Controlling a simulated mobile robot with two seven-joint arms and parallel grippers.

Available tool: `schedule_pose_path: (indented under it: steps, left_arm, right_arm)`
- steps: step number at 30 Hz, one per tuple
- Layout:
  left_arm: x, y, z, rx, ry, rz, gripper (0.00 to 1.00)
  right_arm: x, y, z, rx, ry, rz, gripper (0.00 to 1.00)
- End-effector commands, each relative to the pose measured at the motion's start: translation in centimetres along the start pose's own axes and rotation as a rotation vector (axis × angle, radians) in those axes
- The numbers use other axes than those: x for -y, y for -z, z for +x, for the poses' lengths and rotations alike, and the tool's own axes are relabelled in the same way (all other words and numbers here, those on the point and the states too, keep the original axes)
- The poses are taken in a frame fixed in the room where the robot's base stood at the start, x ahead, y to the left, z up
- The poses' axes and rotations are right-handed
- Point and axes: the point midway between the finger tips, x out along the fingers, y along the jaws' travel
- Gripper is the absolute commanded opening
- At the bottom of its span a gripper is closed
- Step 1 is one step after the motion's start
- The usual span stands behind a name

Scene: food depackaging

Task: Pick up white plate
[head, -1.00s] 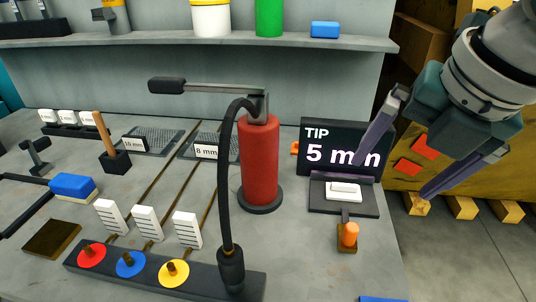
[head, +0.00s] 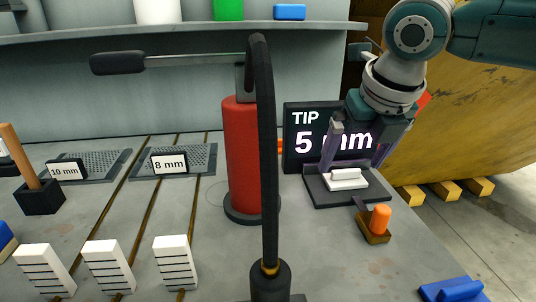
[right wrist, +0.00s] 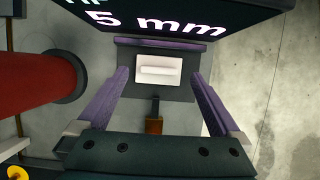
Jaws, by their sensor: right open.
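The white plate (head: 346,180) is a small white piece with a raised bar across it. It lies on a dark base in front of the "TIP 5 mm" display. My right gripper (head: 350,166) points down over it, with its purple fingers apart. In the right wrist view the white plate (right wrist: 159,71) lies between the two fingers of my right gripper (right wrist: 159,76), with a gap on each side. I cannot tell how far the fingertips are above the base. My left gripper is not in view.
The display (head: 302,140) stands right behind the plate. A red cylinder (head: 243,155) with a black hose (head: 268,190) stands to the left. An orange knob (head: 380,218) is in front of the base. A blue block (head: 452,290) lies at the front right edge.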

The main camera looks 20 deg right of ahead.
Motion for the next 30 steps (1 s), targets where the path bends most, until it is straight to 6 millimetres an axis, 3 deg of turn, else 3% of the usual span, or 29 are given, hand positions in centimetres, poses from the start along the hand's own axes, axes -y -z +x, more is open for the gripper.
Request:
schedule_pose_path:
  steps: [4, 12, 30]
  left_arm:
    - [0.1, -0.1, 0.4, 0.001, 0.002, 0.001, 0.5]
    - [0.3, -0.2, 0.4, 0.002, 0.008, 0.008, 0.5]
    - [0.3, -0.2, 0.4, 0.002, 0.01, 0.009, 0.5]
  right_arm:
    - [0.0, 0.1, 1.9, -0.001, 0.0, 0.001, 1.0]
    - [0.0, 0.0, 2.2, 0.001, 0.0, -0.001, 1.0]
    - [0.0, 0.0, 2.1, 0.001, 0.0, -0.001, 0.34]
